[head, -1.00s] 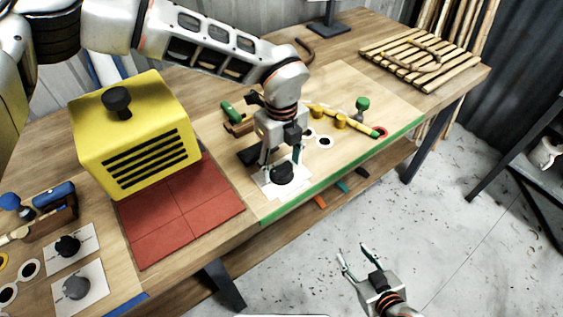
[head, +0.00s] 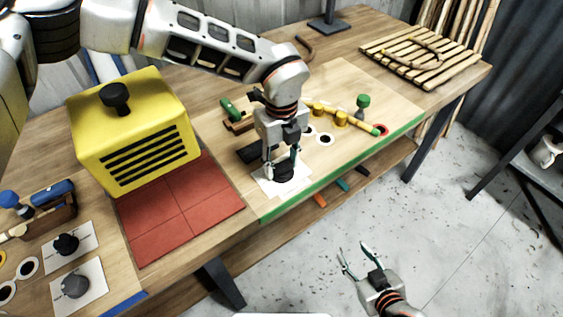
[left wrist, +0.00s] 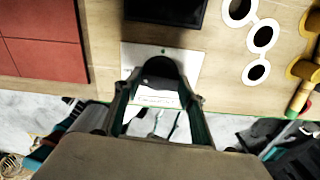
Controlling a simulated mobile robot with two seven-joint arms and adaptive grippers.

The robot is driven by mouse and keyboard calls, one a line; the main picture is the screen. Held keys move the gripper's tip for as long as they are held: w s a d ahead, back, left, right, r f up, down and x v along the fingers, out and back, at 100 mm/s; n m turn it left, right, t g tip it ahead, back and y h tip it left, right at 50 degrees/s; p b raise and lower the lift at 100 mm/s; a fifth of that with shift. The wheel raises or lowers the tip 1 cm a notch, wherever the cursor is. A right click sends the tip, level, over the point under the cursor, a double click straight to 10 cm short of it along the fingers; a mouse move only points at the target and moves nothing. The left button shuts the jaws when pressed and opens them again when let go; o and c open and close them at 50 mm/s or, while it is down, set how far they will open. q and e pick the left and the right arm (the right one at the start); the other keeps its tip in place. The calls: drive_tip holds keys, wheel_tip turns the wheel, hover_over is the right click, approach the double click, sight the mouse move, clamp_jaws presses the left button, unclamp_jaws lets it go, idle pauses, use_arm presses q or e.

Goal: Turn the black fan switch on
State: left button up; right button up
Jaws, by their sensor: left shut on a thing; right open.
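A black rotary switch knob (head: 284,175) sits on a white plate at the green-edged front of the wooden bench. My left gripper (head: 283,168) points down over it, shut with a finger on each side of the knob. In the left wrist view the knob (left wrist: 160,70) shows between the two fingers, and the white plate (left wrist: 190,62) lies around it. The knob's marking and exact turn angle are hidden. My right gripper (head: 359,254) is open and empty over the floor, in front of the bench.
A yellow heater-like box (head: 150,130) stands by red tiles (head: 180,210). Another black knob (head: 66,243) and a grey knob (head: 75,284) are on white plates at lower left. A dark block (head: 249,153) lies close behind my left gripper. A slatted rack (head: 420,60) is at the far right.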

use_arm(q)
drive_tip(key=m+b, duration=0.1)
drive_tip(key=m, duration=0.2)
drive_tip(key=shift+f+b, duration=0.1)
drive_tip(key=shift+b, duration=0.25)
drive_tip(key=m+b, duration=0.1)
drive_tip(key=m, duration=0.2)
drive_tip(key=shift+m, duration=0.4)
drive_tip(key=m, duration=0.4)
drive_tip(key=shift+m, duration=0.3)
drive_tip(key=m, duration=0.5)
drive_tip(key=shift+m, duration=0.4)
drive_tip(key=o, duration=1.1)
